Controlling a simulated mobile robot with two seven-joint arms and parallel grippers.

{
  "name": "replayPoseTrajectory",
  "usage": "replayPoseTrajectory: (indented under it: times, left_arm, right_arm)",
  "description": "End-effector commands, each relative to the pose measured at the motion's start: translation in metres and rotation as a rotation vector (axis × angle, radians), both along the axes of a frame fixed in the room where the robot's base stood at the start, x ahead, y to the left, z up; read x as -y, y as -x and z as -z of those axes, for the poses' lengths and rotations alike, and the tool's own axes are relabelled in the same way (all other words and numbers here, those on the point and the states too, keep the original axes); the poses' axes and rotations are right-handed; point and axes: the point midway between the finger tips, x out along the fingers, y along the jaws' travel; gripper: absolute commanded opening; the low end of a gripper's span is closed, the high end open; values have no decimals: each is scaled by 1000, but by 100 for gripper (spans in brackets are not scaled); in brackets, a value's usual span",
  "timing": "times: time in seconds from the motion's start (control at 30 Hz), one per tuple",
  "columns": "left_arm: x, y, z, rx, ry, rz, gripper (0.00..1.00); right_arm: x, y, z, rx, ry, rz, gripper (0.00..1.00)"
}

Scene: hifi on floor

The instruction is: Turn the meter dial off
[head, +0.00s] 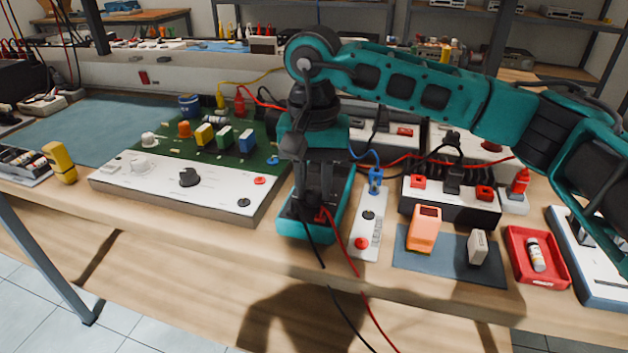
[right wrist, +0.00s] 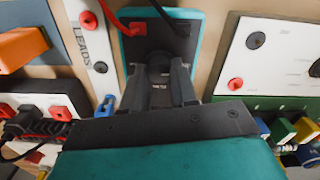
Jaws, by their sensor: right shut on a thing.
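The meter (head: 298,229) is a teal-edged box with a dark face, lying on the wooden bench near its front edge. My right gripper (head: 317,200) reaches down over it and hides most of its face and its dial in the head view. In the right wrist view the meter (right wrist: 197,40) lies below the fingers. The round black dial (right wrist: 159,66) shows between the fingertips, and my right gripper (right wrist: 160,75) is shut on it. The dial's pointer and most of its markings are hidden. My left gripper is in neither view.
A panel with a black knob (head: 189,177) stands left of the meter. The white LEADS strip (head: 369,222) lies close on its right. Red and black leads (head: 343,253) run from the meter over the bench's front edge. An orange device (head: 424,230) lies on a mat further right.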

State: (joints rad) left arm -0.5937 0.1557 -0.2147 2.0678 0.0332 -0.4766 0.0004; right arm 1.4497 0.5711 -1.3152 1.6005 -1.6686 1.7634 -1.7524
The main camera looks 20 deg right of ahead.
Motion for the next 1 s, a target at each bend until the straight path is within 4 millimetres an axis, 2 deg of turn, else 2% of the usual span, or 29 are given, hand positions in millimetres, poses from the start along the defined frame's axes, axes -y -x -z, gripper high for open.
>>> replayPoseTrajectory:
  times: [0.03,0.27,0.57,0.73,1.0]
  left_arm:
    - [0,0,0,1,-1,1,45]
    - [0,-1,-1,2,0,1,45]
    - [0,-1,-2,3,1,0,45]
    - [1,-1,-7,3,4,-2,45]
    - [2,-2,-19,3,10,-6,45]
  right_arm:
    - [0,0,-1,3,-2,-2,31]
    - [0,0,-1,2,-1,-1,53]
    - [0,0,-3,1,-1,0,54]
    - [-1,-1,-27,4,-3,0,54]
    - [-1,0,-88,4,-3,-1,54]
